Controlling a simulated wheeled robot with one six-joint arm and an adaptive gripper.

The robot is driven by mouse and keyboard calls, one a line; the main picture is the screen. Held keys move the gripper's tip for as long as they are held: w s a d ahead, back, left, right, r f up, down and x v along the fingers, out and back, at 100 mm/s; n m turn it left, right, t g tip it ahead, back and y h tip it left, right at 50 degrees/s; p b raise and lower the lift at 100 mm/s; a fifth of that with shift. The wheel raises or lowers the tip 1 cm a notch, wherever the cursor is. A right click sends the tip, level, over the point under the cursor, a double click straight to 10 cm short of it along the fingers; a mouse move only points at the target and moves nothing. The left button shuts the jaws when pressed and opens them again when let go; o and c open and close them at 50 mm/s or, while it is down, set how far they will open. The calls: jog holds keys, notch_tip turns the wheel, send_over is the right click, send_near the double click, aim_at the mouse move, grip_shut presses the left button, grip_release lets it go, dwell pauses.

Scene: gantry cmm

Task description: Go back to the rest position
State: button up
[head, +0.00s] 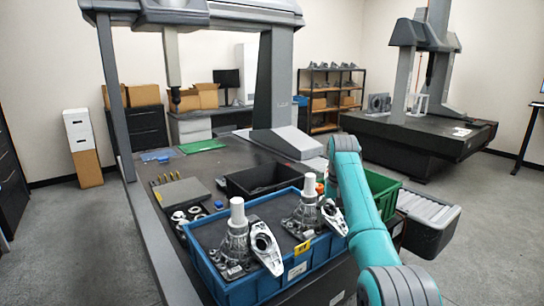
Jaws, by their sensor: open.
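My teal arm rises from the lower right and bends at its upper end beside the blue bin. My gripper does not show; the far end of the arm is hidden behind the nearer link. The blue bin (268,289) stands in front of me with grey metal castings in it. One casting (236,246) with a white cylinder on top is at the left of the bin. Another such casting (307,212) is at the right, close to my arm.
A black bin (240,186) and a green bin (383,195) stand behind the blue bin. The measuring machine's column (271,80) rises from the dark table (140,195). A grey roller unit (428,212) is at the right.

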jog(key=s+f+t, duration=0.2)
jog(key=s+f, duration=0.1)
jog(key=f, duration=1.2)
jog(key=s+f+t, duration=0.1)
jog(key=s+f, duration=0.2)
jog(key=f, duration=1.1)
jog(key=s+f+t, duration=0.3)
jog(key=s+f, duration=1.4)
jog(key=s, duration=0.3)
jog(key=s+r+n+t, duration=0.1)
jog(key=s+r+t, duration=0.1)
jog(key=s, duration=1)
jog(key=s+r+t, duration=0.1)
jog(key=s+t, duration=0.1)
jog(key=s, duration=1.1)
jog(key=s+r+t, duration=0.2)
jog(key=s+r, duration=0.7)
jog(key=r, duration=0.3)
jog(key=s+r+t, duration=0.2)
jog(key=s+r, duration=0.8)
jog(key=r, duration=0.3)
jog(key=shift+s+a+r+n, duration=0.2)
jog(key=shift+s+a+n, duration=0.1)
jog(key=shift+n, duration=0.1)
